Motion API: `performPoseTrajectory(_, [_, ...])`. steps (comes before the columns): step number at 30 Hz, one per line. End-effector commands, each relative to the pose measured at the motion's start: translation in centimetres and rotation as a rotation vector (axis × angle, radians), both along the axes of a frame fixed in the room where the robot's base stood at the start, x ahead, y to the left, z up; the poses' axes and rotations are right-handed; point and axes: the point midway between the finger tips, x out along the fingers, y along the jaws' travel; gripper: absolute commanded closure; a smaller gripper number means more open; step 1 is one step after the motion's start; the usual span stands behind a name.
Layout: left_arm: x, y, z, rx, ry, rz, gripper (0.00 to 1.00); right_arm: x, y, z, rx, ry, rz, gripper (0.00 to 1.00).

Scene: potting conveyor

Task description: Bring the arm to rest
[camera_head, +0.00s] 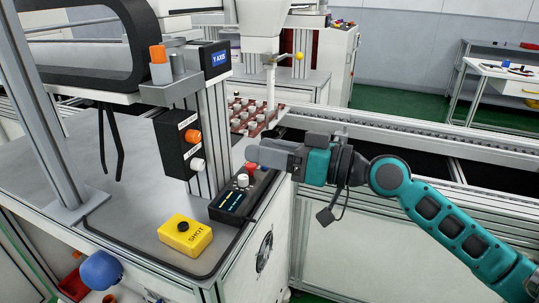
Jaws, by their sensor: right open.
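My right arm (445,222) is teal and comes in from the lower right. It reaches left, over the edge of the machine table. My right gripper (256,153) is grey and points left, close to the black control box (243,197) with knobs. It is open, and I see nothing held in it. The gap between its fingers is hard to make out from this angle.
A yellow SHOT button box (185,235) sits on the table's front part. A black two-button box (180,145) hangs on the metal post. A tray of parts (250,116) lies behind the gripper. A conveyor (400,140) runs along the right.

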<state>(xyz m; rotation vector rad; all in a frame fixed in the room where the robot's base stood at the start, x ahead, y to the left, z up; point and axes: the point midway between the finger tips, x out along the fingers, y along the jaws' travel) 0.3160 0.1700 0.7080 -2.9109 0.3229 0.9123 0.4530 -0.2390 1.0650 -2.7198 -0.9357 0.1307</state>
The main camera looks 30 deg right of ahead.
Motion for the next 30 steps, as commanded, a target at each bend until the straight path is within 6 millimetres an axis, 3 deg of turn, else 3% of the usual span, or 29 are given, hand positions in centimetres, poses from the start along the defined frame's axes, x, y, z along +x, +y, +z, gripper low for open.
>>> performPoseTrajectory(15, [0.6, 0.0, 0.6, -0.001, -0.015, 0.0, 0.57, -0.1, -0.1, 0.0, 0.0, 0.0, 0.0, 0.48])
performPoseTrajectory(19, [0.5, 0.1, 0.5, 0.001, -0.011, 0.001, 0.57, 0.1, -0.2, -1.3, -0.006, 0.019, -0.024, 0.48])
performPoseTrajectory(23, [0.3, 0.3, 0.7, 0.004, -0.005, 0.002, 0.57, 0.4, -0.7, -6.1, -0.039, 0.076, -0.105, 0.48])
performPoseTrajectory(26, [0.2, 0.4, 0.9, 0.006, -0.002, 0.004, 0.57, -0.2, -0.9, -11.7, -0.094, 0.145, -0.188, 0.48])
performPoseTrajectory(30, [0.1, 0.5, 1.4, 0.009, -0.002, 0.006, 0.57, -2.6, -0.1, -19.5, -0.197, 0.243, -0.283, 0.48])
